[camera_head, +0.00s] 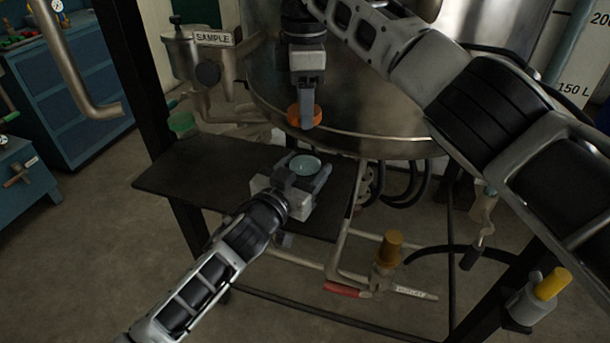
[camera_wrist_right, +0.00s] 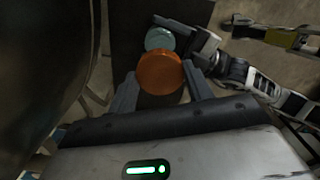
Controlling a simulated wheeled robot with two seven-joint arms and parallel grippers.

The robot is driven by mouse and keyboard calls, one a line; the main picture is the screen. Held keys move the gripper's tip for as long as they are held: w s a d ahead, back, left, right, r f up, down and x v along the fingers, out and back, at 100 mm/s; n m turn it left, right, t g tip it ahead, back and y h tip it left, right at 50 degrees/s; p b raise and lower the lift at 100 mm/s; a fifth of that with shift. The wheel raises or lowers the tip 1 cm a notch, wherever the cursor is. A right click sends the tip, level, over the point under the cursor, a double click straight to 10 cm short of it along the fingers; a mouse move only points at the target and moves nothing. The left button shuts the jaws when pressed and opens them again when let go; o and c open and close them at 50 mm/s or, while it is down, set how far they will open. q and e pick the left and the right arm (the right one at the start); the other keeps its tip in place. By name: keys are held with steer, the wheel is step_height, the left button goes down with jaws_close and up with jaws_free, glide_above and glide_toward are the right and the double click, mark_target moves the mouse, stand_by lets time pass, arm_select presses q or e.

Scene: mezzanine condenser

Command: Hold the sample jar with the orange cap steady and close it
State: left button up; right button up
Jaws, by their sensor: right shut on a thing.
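The sample jar (camera_head: 306,165) is uncapped, its pale teal round top facing up over the dark shelf. My left gripper (camera_head: 303,172) has a finger on each side of it and appears shut on it; the jar's lower body is hidden. The orange cap (camera_head: 305,116) is in my right gripper (camera_head: 306,108), which is shut on it above and apart from the jar. In the right wrist view the orange cap (camera_wrist_right: 160,73) sits between the fingertips, and the jar (camera_wrist_right: 160,40) shows just beyond it, offset from the cap.
The dark shelf (camera_head: 190,175) has free room left of the jar, with a green cap-like item (camera_head: 182,124) near its back edge. A large steel vessel (camera_head: 350,135) stands close behind my right gripper. A sampling valve labelled SAMPLE (camera_head: 213,38) is at upper left.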

glide_above(306, 151)
steer(key=shift+f, duration=2.5)
steer(key=shift+f, duration=0.9)
steer(key=shift+f, duration=0.5)
